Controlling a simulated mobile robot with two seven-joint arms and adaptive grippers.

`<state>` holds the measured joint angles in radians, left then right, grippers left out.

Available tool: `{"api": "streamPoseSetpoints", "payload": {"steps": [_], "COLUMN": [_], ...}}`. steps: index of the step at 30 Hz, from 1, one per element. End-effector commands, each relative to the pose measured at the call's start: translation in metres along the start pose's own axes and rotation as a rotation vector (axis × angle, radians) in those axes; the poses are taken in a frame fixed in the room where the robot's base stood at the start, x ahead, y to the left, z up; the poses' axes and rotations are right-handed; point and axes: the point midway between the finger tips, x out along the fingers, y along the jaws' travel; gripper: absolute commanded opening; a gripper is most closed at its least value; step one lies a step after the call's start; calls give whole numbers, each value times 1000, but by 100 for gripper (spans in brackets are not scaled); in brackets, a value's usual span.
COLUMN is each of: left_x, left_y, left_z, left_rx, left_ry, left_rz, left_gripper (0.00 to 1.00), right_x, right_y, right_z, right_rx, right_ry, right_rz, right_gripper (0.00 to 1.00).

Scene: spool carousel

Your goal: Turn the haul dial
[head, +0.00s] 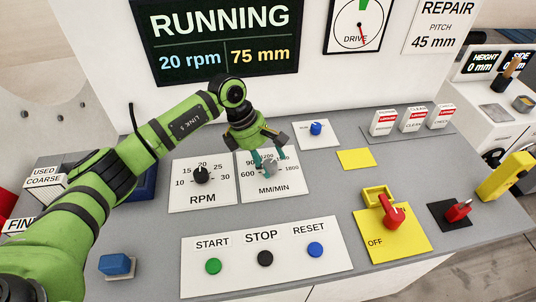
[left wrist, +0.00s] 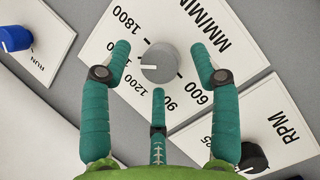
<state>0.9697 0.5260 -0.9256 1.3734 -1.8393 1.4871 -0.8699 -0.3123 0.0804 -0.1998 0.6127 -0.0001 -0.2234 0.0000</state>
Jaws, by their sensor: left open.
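The haul dial is a grey round knob (head: 270,167) on a white plate marked MM/MIN (head: 290,187), with numbers from 600 to 1800 around it. In the left wrist view the grey knob (left wrist: 160,63) shows in full near the top middle. My left gripper (head: 266,158) is right over the dial. Its teal fingers (left wrist: 160,75) are open, spread on either side of the knob with visible gaps, and a third finger points at it from below. I cannot tell how high the fingertips are above the plate. My right gripper is not in view.
A black RPM knob (head: 201,175) is just left of the dial, and a blue knob (head: 316,128) is behind it to the right. A START, STOP, RESET button panel (head: 290,262) lies in front. A red switch on a yellow plate (head: 410,240) is to the right. The screen (head: 215,40) reads RUNNING.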

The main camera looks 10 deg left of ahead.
Motion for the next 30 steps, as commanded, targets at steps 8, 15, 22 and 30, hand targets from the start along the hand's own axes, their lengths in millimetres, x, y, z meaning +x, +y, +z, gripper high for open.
{"api": "streamPoseSetpoints", "payload": {"steps": [8,15,22,30], "left_x": [8,8,8,10], "left_y": [0,0,-1,-2], "left_z": [0,0,1,1], "left_rx": [1,1,-2,-73], "left_ry": [0,0,-2,-3], "left_rz": [1,0,-1,28], "left_gripper": [62,8,8,8], "right_x": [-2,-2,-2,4], "right_y": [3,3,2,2], "right_z": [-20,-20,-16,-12], "right_rx": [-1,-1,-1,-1], "right_ry": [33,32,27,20], "right_rz": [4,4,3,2], "right_gripper": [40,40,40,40]}}
